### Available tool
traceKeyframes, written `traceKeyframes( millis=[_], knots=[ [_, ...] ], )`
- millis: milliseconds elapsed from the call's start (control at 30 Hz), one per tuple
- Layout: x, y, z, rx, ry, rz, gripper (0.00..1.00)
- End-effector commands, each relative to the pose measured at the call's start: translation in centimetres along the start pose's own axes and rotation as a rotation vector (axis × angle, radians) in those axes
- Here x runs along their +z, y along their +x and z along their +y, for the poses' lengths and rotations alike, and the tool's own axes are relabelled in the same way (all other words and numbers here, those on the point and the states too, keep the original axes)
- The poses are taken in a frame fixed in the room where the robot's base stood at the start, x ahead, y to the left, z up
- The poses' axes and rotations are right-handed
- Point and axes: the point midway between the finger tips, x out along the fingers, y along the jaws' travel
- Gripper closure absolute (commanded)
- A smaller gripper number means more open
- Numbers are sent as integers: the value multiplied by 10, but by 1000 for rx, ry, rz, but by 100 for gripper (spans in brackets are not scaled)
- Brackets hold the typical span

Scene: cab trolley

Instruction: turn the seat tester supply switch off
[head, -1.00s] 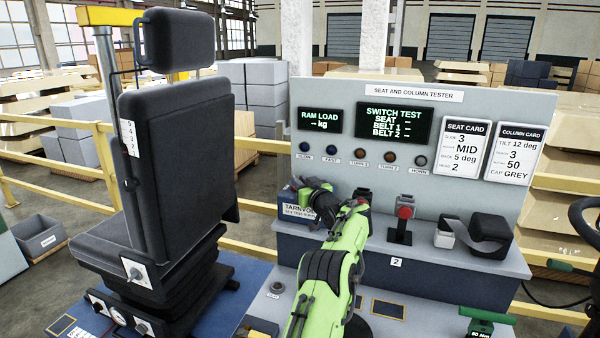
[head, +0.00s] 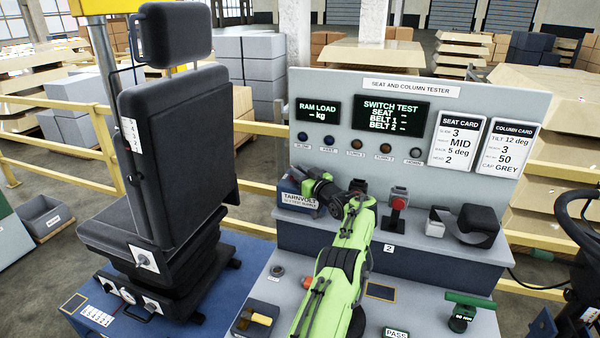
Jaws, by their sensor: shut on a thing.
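The dark blue Tarnvolt test supply box (head: 291,186), with a white label on its front, stands at the left end of the tester's ledge. My gripper (head: 308,184) is at the right part of this box, with its fingers shut on what appears to be the supply switch. The switch itself is hidden behind my fingers and hand, so its position cannot be told. My green arm reaches up to it from the bottom middle. The seat and column tester panel (head: 470,88) stands behind, its switch test display (head: 391,115) lit in green.
The black seat (head: 175,150) rises at left.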

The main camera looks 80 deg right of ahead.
Motion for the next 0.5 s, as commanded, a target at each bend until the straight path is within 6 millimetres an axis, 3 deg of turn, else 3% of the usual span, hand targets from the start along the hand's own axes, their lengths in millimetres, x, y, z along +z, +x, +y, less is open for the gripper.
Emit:
traceKeyframes(
  millis=[33,67,167,500],
  knots=[
    [-1,0,-1,-2,0,2,100],
    [-1,0,-1,-2,0,2,77],
    [0,0,-1,-2,0,1,62],
    [1,-2,0,-1,0,-2,61]
  ],
)
